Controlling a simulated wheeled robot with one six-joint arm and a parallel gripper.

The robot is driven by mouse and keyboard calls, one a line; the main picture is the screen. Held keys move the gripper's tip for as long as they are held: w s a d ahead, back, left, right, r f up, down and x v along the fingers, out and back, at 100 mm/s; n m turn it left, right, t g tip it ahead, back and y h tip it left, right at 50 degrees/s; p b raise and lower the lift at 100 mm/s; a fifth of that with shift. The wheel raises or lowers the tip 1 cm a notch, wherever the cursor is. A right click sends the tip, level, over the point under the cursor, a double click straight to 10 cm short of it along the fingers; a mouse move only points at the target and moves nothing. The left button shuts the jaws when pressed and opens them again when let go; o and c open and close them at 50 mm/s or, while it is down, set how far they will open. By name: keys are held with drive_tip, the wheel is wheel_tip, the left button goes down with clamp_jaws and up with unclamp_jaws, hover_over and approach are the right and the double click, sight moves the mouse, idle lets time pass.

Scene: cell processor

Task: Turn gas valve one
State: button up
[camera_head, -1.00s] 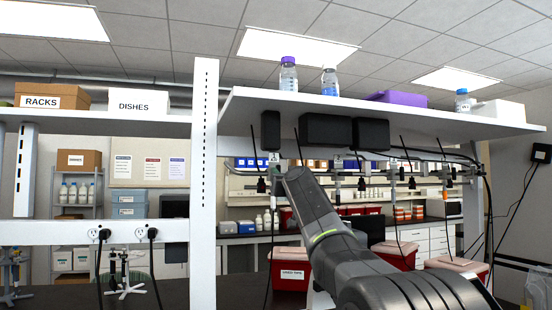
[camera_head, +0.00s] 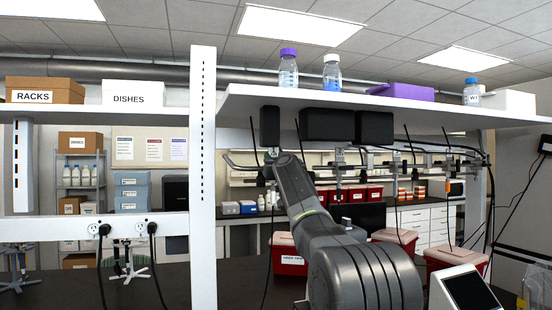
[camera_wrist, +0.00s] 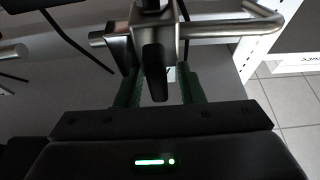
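In the wrist view, a dark valve handle (camera_wrist: 153,70) hangs below a metal pipe fitting (camera_wrist: 205,28). The green fingers of my gripper (camera_wrist: 160,92) stand apart, one on each side of the handle. A gap shows on the right; I cannot tell whether the left finger touches. In the head view, my gripper (camera_head: 268,174) is up at the leftmost valve under the shelf, and my arm hides part of it. Too little shows there to read the valve's number. Further valves (camera_head: 340,160) hang in a row to the right.
A white shelf (camera_head: 400,110) with bottles and boxes is above my gripper. Black boxes (camera_head: 335,125) hang under it. A white post (camera_head: 203,180) stands just left. Red bins (camera_head: 288,262) and a tablet-like device (camera_head: 465,290) are below on the dark bench.

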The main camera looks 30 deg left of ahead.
drive_tip(key=shift+c, duration=0.4)
clamp_jaws()
drive_tip(key=shift+w+d+m+t+h+p, duration=0.15)
drive_tip(key=shift+m+t+h+p, duration=0.45)
drive_tip(key=shift+m, duration=0.5)
drive_tip(key=shift+o, duration=0.4)
unclamp_jaws()
